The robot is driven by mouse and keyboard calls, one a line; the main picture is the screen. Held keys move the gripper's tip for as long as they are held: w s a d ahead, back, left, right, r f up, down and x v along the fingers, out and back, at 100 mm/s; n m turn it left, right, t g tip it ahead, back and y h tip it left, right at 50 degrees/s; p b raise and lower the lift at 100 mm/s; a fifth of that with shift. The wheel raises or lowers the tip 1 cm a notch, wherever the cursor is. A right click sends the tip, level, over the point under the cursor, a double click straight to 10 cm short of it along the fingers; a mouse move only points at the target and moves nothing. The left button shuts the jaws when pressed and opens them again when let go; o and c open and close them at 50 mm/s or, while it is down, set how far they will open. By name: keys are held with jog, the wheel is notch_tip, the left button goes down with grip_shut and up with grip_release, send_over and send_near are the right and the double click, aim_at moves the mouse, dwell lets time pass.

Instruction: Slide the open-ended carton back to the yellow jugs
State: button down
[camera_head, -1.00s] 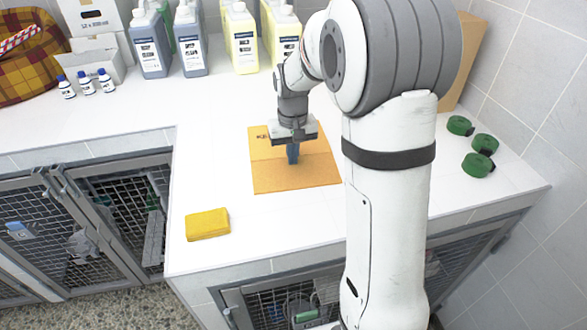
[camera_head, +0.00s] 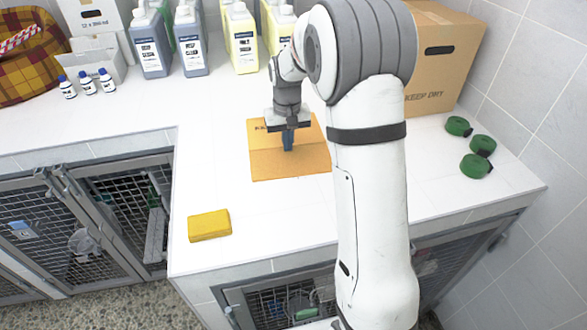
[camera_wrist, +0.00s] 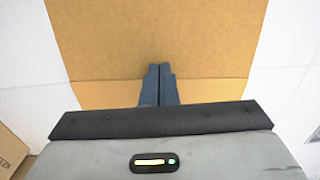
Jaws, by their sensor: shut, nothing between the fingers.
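The open-ended carton (camera_head: 290,165) is an orange-brown cardboard piece on the white counter, with a crease across it and dark print at its far left. Two yellow jugs (camera_head: 241,42) (camera_head: 279,38) stand behind it, with bare counter between. My gripper (camera_head: 288,148) points down over the middle of the carton, its blue fingers shut together with nothing between them. In the wrist view the fingertips (camera_wrist: 160,68) cross the crease of the carton (camera_wrist: 155,35). I cannot tell whether they touch it.
A large cardboard box (camera_head: 436,60) stands back right. Green rolls (camera_head: 475,166) lie at the right, a yellow sponge (camera_head: 209,225) at front left. Grey-blue jugs (camera_head: 150,42) and small white bottles (camera_head: 87,83) stand back left. The counter's front edge is close to the sponge.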

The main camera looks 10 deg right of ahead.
jog(key=shift+w+p, duration=1.25)
jog(key=shift+w, duration=1.9)
notch_tip(320, 180, up, 8)
jog(key=p, duration=0.5)
